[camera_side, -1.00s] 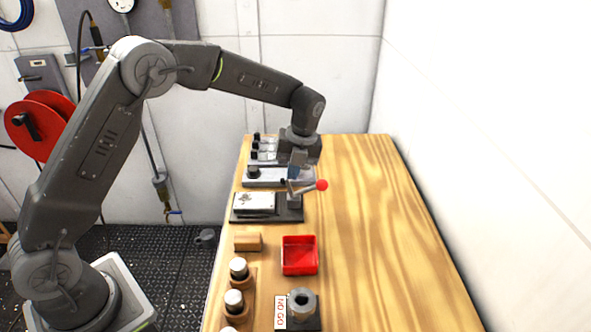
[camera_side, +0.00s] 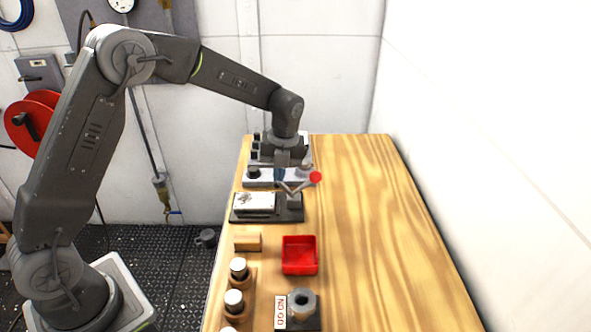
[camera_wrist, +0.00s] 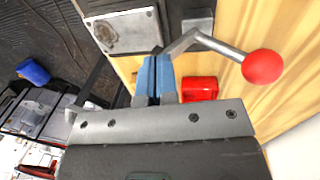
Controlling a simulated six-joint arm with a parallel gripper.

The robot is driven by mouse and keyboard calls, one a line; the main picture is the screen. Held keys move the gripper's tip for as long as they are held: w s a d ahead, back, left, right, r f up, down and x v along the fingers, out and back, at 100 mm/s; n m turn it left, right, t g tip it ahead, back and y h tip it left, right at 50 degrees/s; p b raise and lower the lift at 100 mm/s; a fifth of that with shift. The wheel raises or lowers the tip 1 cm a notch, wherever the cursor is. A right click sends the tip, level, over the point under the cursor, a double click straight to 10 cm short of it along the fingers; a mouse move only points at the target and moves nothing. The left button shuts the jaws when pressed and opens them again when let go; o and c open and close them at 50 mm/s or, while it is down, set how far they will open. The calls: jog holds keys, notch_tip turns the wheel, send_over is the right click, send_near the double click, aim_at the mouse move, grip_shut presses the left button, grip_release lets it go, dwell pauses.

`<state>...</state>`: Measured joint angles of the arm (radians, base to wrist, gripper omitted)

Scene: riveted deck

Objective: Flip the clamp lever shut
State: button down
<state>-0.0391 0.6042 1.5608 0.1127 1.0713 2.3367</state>
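The clamp stands on a dark base plate (camera_side: 268,217) on the wooden bench, with its grey post (camera_side: 294,201) at the plate's right end. Its bent grey lever ends in a red ball (camera_side: 315,177), tilted up to the right. In the wrist view the red ball (camera_wrist: 262,67) is at the right and the lever's bend lies just right of my fingers. My gripper (camera_side: 280,177) is just left of the lever. Its blue fingers (camera_wrist: 157,62) look shut together with nothing between them. The fingertips are close to the lever's inner end; I cannot tell if they touch.
A pale metal block (camera_side: 255,202) sits on the clamp's plate. A red tray (camera_side: 299,268), a wooden block (camera_side: 248,242) and several capped cylinders stand nearer the camera. A grey fixture (camera_side: 279,183) lies behind the clamp. The bench's right side is clear.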

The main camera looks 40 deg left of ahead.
jog(key=shift+s+a+f, duration=0.7)
jog(key=shift+s+a, duration=0.15)
jog(key=shift+s+a+f+t+h, duration=0.2)
jog(key=shift+t+h, duration=0.3)
jog(key=shift+s+a+f, duration=0.15)
jog(key=shift+f, duration=0.2)
jog(key=shift+s+a+f, duration=0.15)
jog(key=shift+f, duration=0.2)
jog(key=shift+f+t+h, duration=0.25)
jog(key=shift+t+h, duration=0.35)
jog(key=shift+r, duration=0.1)
jog(key=shift+w+r, duration=0.1)
jog(key=shift+r, duration=0.2)
jog(key=r, duration=0.1)
jog(key=w+d+r, duration=0.1)
jog(key=shift+r, duration=0.35)
jog(key=s+a+r, duration=0.4)
jog(key=r, duration=0.4)
jog(key=shift+s+r, duration=0.15)
